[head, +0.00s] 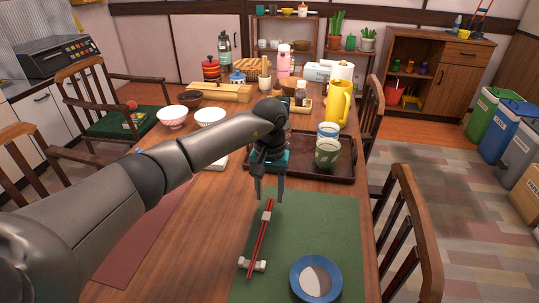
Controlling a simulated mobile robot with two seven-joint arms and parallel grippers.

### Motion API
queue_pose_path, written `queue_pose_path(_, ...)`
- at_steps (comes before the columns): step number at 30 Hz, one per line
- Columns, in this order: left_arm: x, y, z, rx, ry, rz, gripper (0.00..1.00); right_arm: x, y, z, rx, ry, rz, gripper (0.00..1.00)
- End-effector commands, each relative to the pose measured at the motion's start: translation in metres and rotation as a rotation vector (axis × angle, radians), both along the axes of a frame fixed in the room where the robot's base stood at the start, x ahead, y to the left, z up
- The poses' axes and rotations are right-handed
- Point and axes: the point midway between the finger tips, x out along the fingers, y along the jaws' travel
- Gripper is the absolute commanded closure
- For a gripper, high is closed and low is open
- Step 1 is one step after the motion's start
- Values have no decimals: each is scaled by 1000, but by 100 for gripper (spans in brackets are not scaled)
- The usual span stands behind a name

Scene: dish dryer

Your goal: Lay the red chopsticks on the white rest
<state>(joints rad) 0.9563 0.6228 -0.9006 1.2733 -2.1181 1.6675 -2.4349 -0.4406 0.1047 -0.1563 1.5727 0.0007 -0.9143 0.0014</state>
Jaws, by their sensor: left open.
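The red chopsticks (261,238) lie side by side, lengthwise on the green placemat (315,235). Their near ends cross the white rest (259,265) and seem to lie on it. A small pale piece shows at the chopsticks near their far end; I cannot tell what it is. My left gripper (270,198) points down just above the far end of the chopsticks, with its fingers apart and nothing held between them. My right gripper is out of view.
A blue-rimmed bowl (316,279) stands right of the rest on the placemat. Beyond my gripper is a dark tray (310,172) with cups, including a green cup (327,153). A yellow pitcher (339,103) stands behind.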

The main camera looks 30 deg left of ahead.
Motion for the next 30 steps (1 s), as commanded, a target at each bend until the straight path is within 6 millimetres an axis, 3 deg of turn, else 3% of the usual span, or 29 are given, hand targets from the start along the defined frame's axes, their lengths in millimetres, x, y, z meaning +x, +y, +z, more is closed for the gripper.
queue_pose_path(1,1,1,12,1,-5,-1,48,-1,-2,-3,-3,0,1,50)
queue_pose_path(18,1,1,92,2,-4,0,48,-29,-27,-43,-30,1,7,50)
queue_pose_path(24,1,1,111,2,-3,1,48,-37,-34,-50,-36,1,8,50)
queue_pose_path(30,0,1,117,1,-1,1,48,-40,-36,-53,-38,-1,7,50)
